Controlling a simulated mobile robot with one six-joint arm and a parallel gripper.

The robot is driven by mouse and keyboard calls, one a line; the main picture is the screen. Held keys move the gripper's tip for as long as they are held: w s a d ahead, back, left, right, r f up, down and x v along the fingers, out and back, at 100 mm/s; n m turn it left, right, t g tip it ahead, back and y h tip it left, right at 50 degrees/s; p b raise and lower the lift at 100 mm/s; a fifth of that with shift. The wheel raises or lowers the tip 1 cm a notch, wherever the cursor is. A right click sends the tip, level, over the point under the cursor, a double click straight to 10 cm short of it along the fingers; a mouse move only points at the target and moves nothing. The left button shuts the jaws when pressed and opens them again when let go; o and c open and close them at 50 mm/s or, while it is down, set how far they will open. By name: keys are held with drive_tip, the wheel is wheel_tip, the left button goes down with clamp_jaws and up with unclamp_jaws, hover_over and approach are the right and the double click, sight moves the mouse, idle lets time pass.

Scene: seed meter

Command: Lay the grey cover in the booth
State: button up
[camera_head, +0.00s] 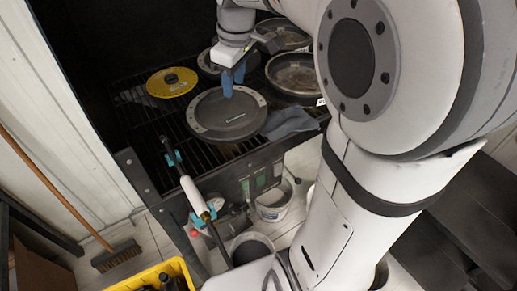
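A round dark grey cover (218,127) with a lighter rim lies flat on a black slatted rack (150,125) inside the dark booth (110,40). My gripper (231,90) reaches down from above. Its two blue fingers are close together over the far half of this cover, with their tips at or just above its surface. I cannot tell whether they touch or grip anything. My wrist hides part of another round dark piece behind it.
A yellow round lid (171,82) lies left on the rack. Round pans (295,75) sit to the right, partly behind my arm. A grey-blue cloth (290,122) lies at the front edge. A wand (190,192), buckets (272,205), a broom (115,257) and a yellow crate (150,275) are in front.

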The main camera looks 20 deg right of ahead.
drive_tip(key=s+f+m, duration=0.3)
drive_tip(key=s+m, duration=0.1)
drive_tip(key=s, duration=0.4)
drive_tip(key=s+f+m+t, duration=0.1)
drive_tip(key=s+f+m, duration=0.3)
drive_tip(key=s, duration=0.4)
drive_tip(key=shift+s+a+m+h, duration=0.25)
drive_tip(key=shift+a+m+h, duration=0.05)
